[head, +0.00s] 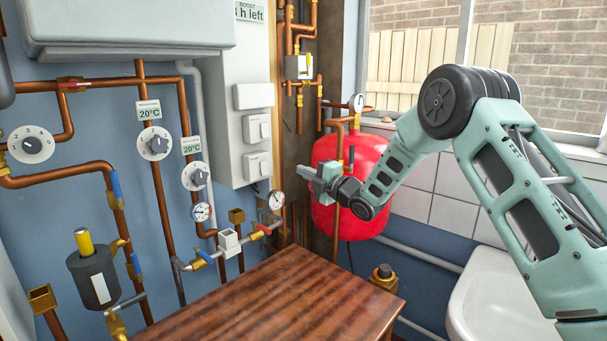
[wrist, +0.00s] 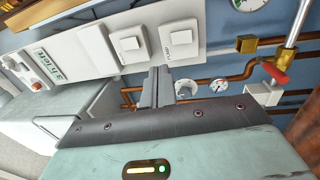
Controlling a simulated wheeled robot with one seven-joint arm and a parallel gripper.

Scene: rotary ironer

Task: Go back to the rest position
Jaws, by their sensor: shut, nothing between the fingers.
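My gripper (head: 311,172) hangs in the air in front of the red tank (head: 352,215), pointing left toward the white control box. My arm reaches in from the right side of the head view, bent at the elbow. In the wrist view, the gripper's fingers (wrist: 157,87) are close together with nothing between them. Behind them show white switches (wrist: 179,40) and copper pipes. The gripper stands apart from the switches and valves and holds nothing.
Copper pipes with dials (head: 154,143) and valves run along the blue wall at left. A boiler (head: 130,25) hangs above them. A wooden tabletop (head: 285,305) lies below my gripper, its top bare. A white basin (head: 500,300) is at lower right, beneath my arm.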

